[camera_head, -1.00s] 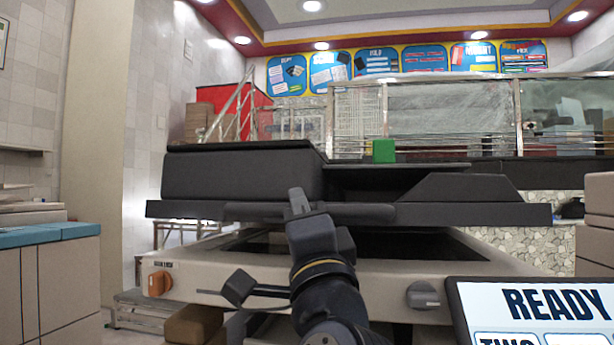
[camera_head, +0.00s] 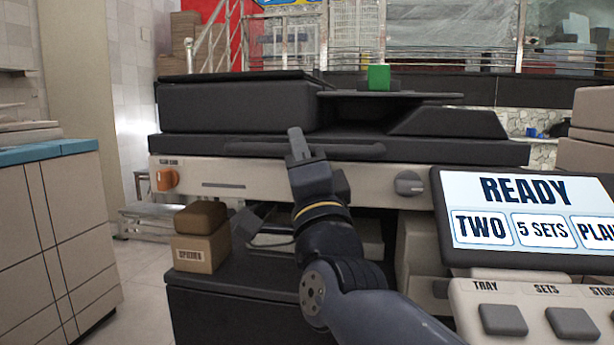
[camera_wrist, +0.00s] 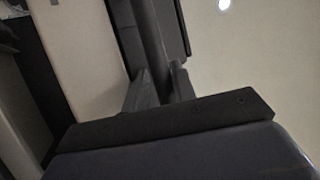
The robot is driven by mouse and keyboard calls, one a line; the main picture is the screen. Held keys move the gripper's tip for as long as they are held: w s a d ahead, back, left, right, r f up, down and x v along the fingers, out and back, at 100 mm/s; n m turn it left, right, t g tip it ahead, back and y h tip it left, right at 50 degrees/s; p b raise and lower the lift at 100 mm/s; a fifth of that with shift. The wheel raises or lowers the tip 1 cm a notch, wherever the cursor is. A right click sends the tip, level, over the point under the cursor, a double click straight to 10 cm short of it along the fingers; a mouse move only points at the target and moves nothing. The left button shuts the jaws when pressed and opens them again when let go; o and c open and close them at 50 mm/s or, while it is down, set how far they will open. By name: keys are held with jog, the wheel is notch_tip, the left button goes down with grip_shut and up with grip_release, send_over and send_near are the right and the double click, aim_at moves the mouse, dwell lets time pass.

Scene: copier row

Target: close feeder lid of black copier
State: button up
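The black copier's feeder lid (camera_head: 240,107) lies low and level over the beige copier body (camera_head: 250,172), with no glass showing between them. A dark handle bar (camera_head: 360,151) runs along the lid's front edge. My gripper (camera_head: 297,143) is at this handle, left of its middle. In the wrist view, the fingers (camera_wrist: 165,85) stand on either side of the handle bar (camera_wrist: 150,45) and appear to press on it. Whether the lid's back edge is fully seated is hidden.
A green block (camera_head: 378,77) sits on the feeder's tray. An orange knob (camera_head: 166,179) and a grey knob (camera_head: 409,183) are on the front panel. A READY screen (camera_head: 530,215) stands at right. Brown boxes (camera_head: 200,237) sit below left. A blue-topped cabinet (camera_head: 60,220) is further left.

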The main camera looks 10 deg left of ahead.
jog(key=p+v, duration=0.1)
jog(key=v, duration=0.9)
jog(key=shift+s, duration=0.25)
jog(key=b+x, duration=0.1)
jog(key=x, duration=0.9)
jog(key=shift+w, duration=0.2)
jog(key=shift+w+a+r, duration=0.15)
jog(key=shift+r, duration=0.3)
jog(key=shift+f, duration=0.2)
